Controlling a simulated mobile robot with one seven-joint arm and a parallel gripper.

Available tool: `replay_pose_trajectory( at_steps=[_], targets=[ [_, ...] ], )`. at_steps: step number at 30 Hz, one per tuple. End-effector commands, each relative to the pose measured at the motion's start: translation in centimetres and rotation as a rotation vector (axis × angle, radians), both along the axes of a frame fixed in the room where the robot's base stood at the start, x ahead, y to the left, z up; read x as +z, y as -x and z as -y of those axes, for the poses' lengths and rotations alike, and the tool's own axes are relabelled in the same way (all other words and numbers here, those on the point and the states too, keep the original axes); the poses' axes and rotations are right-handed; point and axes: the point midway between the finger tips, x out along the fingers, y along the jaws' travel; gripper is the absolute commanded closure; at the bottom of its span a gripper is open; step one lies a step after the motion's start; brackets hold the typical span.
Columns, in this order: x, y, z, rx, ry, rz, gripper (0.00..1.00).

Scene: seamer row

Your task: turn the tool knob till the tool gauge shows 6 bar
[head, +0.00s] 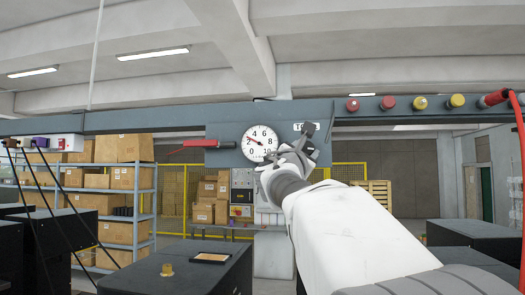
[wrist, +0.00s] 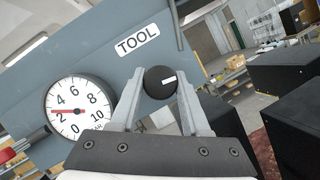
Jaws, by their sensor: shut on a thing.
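The tool knob (wrist: 158,90) is a round black knob with a white mark, below the TOOL label (wrist: 137,39). In the head view my gripper (head: 298,150) covers most of the knob. The tool gauge (wrist: 77,108) is a white dial left of the knob, and it also shows in the head view (head: 260,144). Its red needle lies between 2 and 4, at about 3 bar.
A red-handled lever (head: 205,144) sticks out left of the gauge. Red and yellow knobs (head: 420,102) sit on the beam at right, near a red hose (head: 519,135). Shelves with boxes (head: 120,177) stand behind, and black cabinets (head: 185,268) stand in front.

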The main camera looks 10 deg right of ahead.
Motion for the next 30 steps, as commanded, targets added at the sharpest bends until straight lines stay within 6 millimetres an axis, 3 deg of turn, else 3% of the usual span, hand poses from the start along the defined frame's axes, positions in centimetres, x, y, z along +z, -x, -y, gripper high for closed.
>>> replay_pose_trajectory(
  at_steps=[30],
  targets=[
    [0.44,-0.06,-0.03,-0.003,-0.892,0.374,1.00]
  ],
)
